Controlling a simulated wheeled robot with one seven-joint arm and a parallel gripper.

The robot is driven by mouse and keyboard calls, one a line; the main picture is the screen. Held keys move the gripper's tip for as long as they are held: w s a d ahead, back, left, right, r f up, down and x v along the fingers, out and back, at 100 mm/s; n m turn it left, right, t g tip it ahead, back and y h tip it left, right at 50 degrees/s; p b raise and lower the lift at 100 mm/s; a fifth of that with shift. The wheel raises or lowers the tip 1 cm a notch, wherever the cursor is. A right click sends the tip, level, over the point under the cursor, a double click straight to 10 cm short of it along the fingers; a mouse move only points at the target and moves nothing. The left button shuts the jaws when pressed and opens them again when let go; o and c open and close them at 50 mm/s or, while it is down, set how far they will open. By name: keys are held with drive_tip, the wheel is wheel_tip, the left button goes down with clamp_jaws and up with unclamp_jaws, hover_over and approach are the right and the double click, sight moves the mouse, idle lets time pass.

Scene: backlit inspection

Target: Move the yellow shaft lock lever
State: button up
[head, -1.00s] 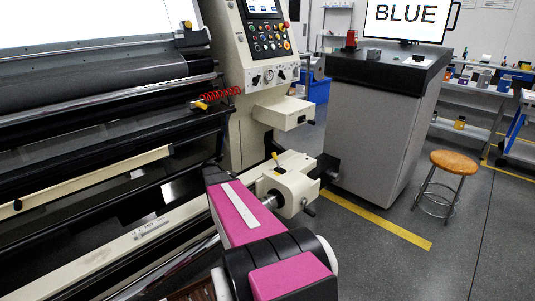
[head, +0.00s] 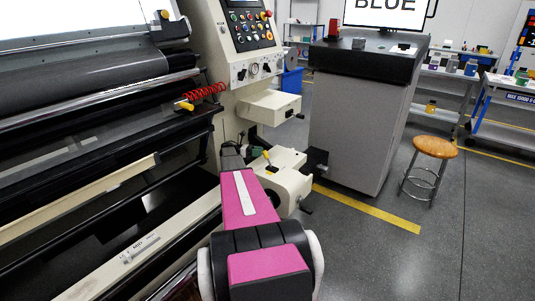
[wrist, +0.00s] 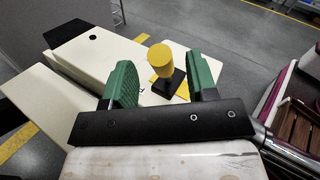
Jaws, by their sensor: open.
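The yellow shaft lock lever (wrist: 160,56) shows in the wrist view as a round yellow knob on a short stem over a dark base. It stands on a cream housing (wrist: 105,65). My gripper (wrist: 160,64) is open, with one green finger on each side of the lever in the picture. I see no contact, and the gap in depth is hard to judge. In the head view a small bit of the lever (head: 267,155) shows on the cream housing, next to a green finger of my gripper (head: 257,152). My own arm hides part of the housing.
The roller machine (head: 100,130) fills the left, with a red coiled hose (head: 207,92) and a control panel (head: 248,25) above the housing. A grey cabinet (head: 355,125) stands behind it to the right. A wooden stool (head: 434,148) stands on open floor at right.

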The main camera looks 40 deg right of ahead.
drive_tip(key=shift+x, duration=2.5)
clamp_jaws()
